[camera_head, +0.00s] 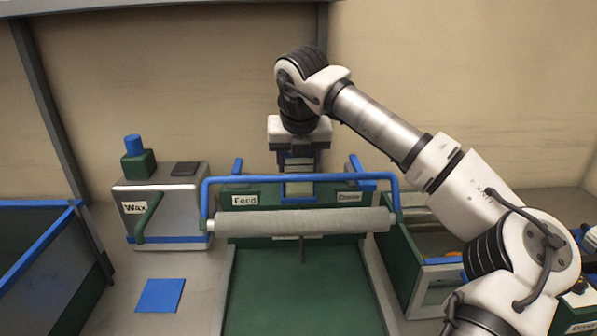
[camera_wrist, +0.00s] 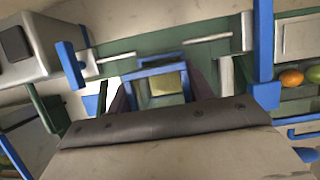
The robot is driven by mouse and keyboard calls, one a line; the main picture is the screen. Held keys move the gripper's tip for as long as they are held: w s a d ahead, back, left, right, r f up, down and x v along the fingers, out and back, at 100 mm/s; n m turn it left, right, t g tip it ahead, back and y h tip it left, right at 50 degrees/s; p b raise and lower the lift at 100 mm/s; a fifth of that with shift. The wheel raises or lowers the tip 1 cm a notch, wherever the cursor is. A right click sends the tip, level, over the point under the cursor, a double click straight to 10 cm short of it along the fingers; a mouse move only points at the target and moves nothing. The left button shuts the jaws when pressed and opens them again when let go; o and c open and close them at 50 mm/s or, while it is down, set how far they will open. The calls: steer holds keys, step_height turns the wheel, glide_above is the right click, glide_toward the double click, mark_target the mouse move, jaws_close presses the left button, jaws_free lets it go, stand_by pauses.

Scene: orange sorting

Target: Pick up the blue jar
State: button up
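A short blue cylinder (camera_head: 133,145) stands upright on a green block on top of the grey box marked Wax (camera_head: 165,200), left of centre in the head view. It is the only jar-like blue thing I see, but I cannot tell for sure that it is the blue jar. My gripper (camera_head: 299,178) points down behind the grey roller, well to the right of the blue cylinder. In the wrist view its two dark fingers (camera_wrist: 161,90) stand apart, with a blue-framed yellowish pane showing between them. I see nothing held. The blue cylinder is not in the wrist view.
A grey roller (camera_head: 300,222) under a blue bar spans the green Feed station. A blue square (camera_head: 160,295) lies on the table at left. A blue-rimmed bin (camera_head: 40,204) is at far left. Fruits (camera_wrist: 291,78) lie in a green crate (camera_head: 400,250) at right.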

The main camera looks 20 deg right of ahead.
steer(key=c, duration=0.6)
steer(key=shift+r, duration=0.1)
